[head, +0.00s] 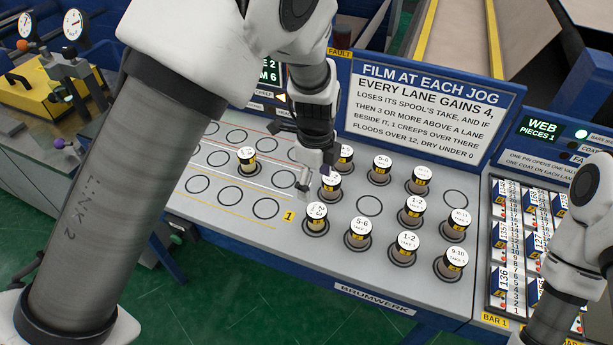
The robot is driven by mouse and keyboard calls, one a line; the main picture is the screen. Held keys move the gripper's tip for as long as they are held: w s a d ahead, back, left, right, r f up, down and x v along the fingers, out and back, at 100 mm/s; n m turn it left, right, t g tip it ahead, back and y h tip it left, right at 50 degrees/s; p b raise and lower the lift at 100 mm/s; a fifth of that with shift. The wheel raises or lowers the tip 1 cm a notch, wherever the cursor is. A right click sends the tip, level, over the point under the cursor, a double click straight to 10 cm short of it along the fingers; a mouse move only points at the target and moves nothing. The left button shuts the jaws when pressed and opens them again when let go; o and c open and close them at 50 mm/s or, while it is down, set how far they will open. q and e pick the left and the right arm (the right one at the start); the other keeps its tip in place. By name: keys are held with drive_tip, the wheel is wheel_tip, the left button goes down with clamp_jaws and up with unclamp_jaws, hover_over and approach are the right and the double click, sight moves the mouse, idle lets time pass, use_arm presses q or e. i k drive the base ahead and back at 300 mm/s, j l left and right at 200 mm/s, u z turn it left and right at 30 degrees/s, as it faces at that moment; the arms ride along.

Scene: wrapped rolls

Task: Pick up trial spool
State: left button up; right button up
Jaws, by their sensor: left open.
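Several wrapped spools stand upright on a grey panel (300,262), with white labelled tops and yellow-black tags; I cannot tell which is the trial spool. One spool (247,160) stands alone among empty rings on the panel's left part. The others form a group on the right part, including a front-left spool (316,219), a "5-6" spool (358,233) and a "1-2" spool (405,248). My left gripper (304,184) is open and points down, just left of a spool (330,188) that it partly overlaps in the picture. My right gripper is out of view.
A sign board (428,105) rises behind the spools. An empty ring (369,205) lies within the group and another (455,200) at its right. A bar rack (527,240) stands to the right, with gauges and a yellow machine (55,95) at far left.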

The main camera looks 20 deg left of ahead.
sight(246, 156)
drive_tip(key=u, duration=0.9)
